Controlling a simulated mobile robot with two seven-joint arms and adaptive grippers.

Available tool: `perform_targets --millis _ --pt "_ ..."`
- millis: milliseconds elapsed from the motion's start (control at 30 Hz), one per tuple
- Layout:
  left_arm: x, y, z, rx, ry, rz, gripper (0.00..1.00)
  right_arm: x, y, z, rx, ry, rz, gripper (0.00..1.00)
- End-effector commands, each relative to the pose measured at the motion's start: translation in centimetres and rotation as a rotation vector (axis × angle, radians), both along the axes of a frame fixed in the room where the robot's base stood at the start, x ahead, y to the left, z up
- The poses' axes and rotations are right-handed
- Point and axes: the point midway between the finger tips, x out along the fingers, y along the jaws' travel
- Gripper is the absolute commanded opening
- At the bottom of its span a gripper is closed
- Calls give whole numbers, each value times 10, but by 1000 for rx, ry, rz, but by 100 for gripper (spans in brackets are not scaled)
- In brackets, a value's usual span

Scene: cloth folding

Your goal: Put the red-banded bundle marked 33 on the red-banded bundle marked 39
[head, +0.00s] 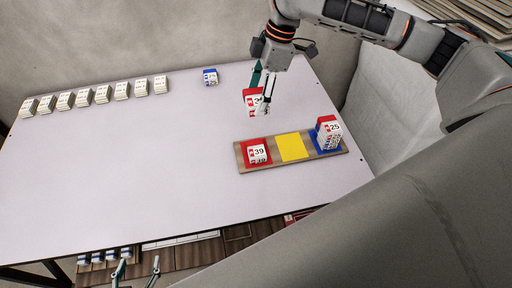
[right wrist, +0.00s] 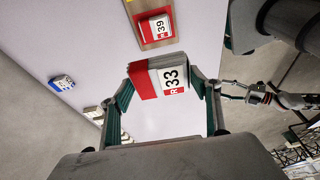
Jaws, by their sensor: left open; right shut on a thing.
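The red-banded bundle marked 33 (right wrist: 172,78) is between the fingers of my right gripper (right wrist: 168,92). In the head view this bundle (head: 252,98) is partly hidden by the gripper (head: 264,92), above the table and behind the board. The red-banded bundle marked 39 (head: 258,153) lies on the red square at the left end of the wooden board; it also shows in the right wrist view (right wrist: 158,28), apart from bundle 33. My left gripper (head: 138,268) is open and empty at the bottom edge of the head view, below the table's front edge.
The wooden board (head: 243,160) has a bare yellow square (head: 291,147) in its middle. A stack marked 25 (head: 330,134) stands on its blue square. A blue-banded bundle (head: 210,76) is at the back. Several white bundles (head: 84,97) line the back left. The table's middle is clear.

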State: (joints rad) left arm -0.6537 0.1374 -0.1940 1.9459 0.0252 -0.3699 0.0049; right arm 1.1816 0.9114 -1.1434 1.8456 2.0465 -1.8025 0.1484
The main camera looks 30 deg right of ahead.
Motion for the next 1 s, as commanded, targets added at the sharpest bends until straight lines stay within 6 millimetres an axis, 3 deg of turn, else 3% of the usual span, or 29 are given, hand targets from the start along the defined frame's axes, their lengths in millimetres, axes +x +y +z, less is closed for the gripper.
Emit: perform_targets --millis 167,633,1000 --pt "1 -5 -3 -8 -4 -3 59 0 0 -23 1 5 25 40" --pt "7 -14 -11 -23 -26 -13 59 0 0 -135 0 4 23 40" --pt "5 -12 -18 -17 -20 -13 59 1 0 -166 -1 1 24 40"
